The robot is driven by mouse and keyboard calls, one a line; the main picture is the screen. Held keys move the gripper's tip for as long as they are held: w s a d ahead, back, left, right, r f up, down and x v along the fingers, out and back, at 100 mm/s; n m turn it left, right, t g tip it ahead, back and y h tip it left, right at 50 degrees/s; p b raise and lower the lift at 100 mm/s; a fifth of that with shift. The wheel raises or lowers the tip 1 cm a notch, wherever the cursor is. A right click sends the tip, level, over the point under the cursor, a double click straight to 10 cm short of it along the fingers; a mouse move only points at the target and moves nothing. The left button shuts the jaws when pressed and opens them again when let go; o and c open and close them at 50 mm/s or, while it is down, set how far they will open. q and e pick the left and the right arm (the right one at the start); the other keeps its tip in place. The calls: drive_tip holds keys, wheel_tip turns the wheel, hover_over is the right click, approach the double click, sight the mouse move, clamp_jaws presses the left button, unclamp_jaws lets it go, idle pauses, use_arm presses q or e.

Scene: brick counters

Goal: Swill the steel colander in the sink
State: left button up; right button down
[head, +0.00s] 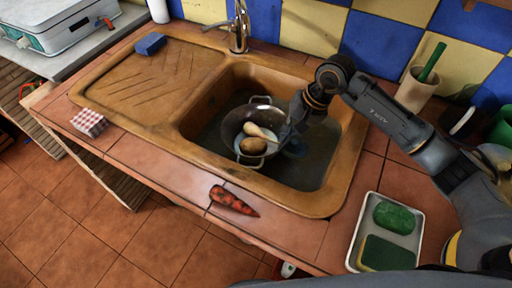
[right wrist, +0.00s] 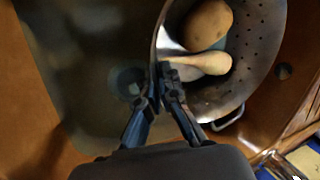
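The steel colander (head: 232,125) sits in the sink basin, with a loop handle at its back and front. It holds a brown potato (head: 253,146) and a pale, bulb-ended vegetable (head: 262,132). In the right wrist view the colander (right wrist: 262,50) shows its perforated wall. My right gripper (head: 287,135) reaches down into the sink (head: 345,150) at the colander's right side. In the right wrist view its fingers (right wrist: 165,72) are close together with the rim between them. The far side of the rim is hidden by the fingers. My left gripper is not in view.
A tap (head: 238,28) stands behind the sink. A ribbed drainboard (head: 160,75) with a blue sponge (head: 150,44) lies left. A checked cloth (head: 89,122) and dark red carrot-shaped item (head: 233,201) lie in front. A tray (head: 362,225) with green items and a utensil pot (head: 415,92) stand right.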

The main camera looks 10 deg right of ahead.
drive_tip(key=shift+r+p, duration=0.85)
drive_tip(key=shift+r, duration=1.85)
wheel_tip(320, 180, up, 10)
drive_tip(key=p, duration=0.3)
drive_tip(key=shift+p, duration=0.3)
idle(0.8)
